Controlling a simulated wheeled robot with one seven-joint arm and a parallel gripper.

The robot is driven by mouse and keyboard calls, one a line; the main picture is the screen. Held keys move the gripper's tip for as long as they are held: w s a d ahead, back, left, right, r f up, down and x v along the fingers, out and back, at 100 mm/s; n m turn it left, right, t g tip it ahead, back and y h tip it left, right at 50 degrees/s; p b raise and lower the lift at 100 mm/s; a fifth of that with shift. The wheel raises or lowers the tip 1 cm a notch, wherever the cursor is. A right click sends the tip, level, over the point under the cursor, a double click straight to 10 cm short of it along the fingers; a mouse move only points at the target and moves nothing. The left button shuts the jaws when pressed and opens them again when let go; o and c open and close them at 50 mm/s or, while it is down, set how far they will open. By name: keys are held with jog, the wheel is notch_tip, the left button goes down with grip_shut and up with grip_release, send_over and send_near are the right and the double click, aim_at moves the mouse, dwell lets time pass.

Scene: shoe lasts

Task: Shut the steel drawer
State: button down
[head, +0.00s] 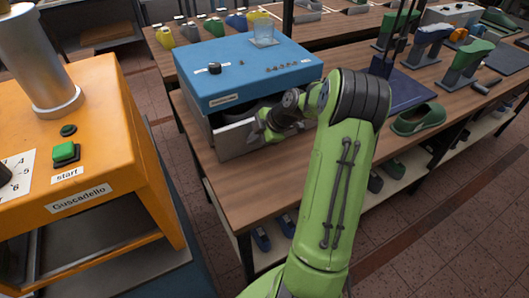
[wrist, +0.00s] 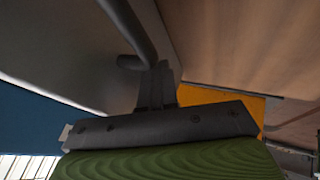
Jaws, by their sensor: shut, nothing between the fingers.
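The steel drawer (head: 234,140) sticks partly out of the blue cabinet (head: 245,75) on the wooden table. Its grey front faces the near side, and the inside behind it looks dark. My gripper (head: 262,130) is at the right part of the drawer front. In the wrist view the fingers (wrist: 155,88) are together and empty, close to a dark bar handle (wrist: 130,35) on the grey drawer front (wrist: 60,45). I cannot tell whether they touch it. My arm hides the right end of the drawer.
A green shoe (head: 416,119) and a dark blue tray (head: 405,90) are to the right on the table. An orange machine (head: 95,150) stands at the left. The table top (head: 235,185) in front of the drawer is clear.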

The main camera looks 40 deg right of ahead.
jog(key=w, duration=0.2)
jog(key=w+d, duration=0.1)
jog(key=w, duration=0.1)
jog(key=w+p, duration=0.1)
jog(key=w, duration=0.1)
jog(key=shift+w+d, duration=0.3)
jog(key=shift+w, duration=0.05)
jog(key=shift+r, duration=0.15)
jog(key=shift+w, duration=0.1)
